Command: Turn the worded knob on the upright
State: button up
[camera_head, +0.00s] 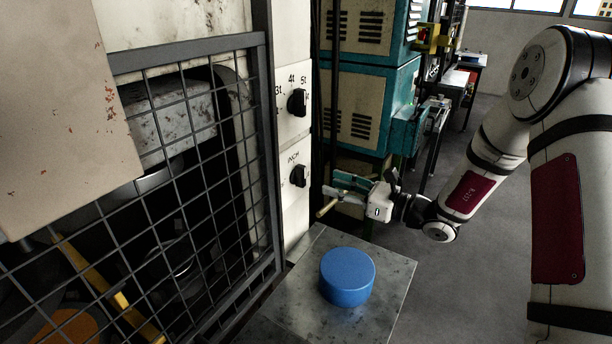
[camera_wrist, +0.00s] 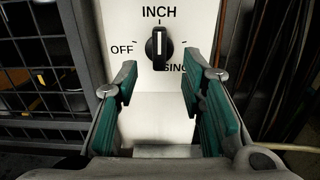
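The worded knob (camera_head: 298,176) is black and sits low on the white upright (camera_head: 292,215), under the word INCH. In the wrist view the knob (camera_wrist: 159,47) shows a white pointer line standing vertical, toward INCH, with OFF at its left and a partly hidden word at its lower right. A second black knob (camera_head: 297,102) with numbers sits above it on the upright. My gripper (camera_head: 328,200) is open and empty, to the right of the upright and a little below the worded knob. In the wrist view its green-padded fingers (camera_wrist: 159,85) are spread below and to either side of the knob, apart from it.
A blue round container (camera_head: 347,278) stands on a grey metal table (camera_head: 393,290) below my gripper. A dark mesh guard (camera_head: 200,180) is left of the upright. A teal and cream cabinet (camera_head: 365,105) stands behind. Open floor lies to the right.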

aim_at(305, 176)
jog(key=x, duration=0.9)
jog(key=shift+p, duration=0.35)
grip_shut()
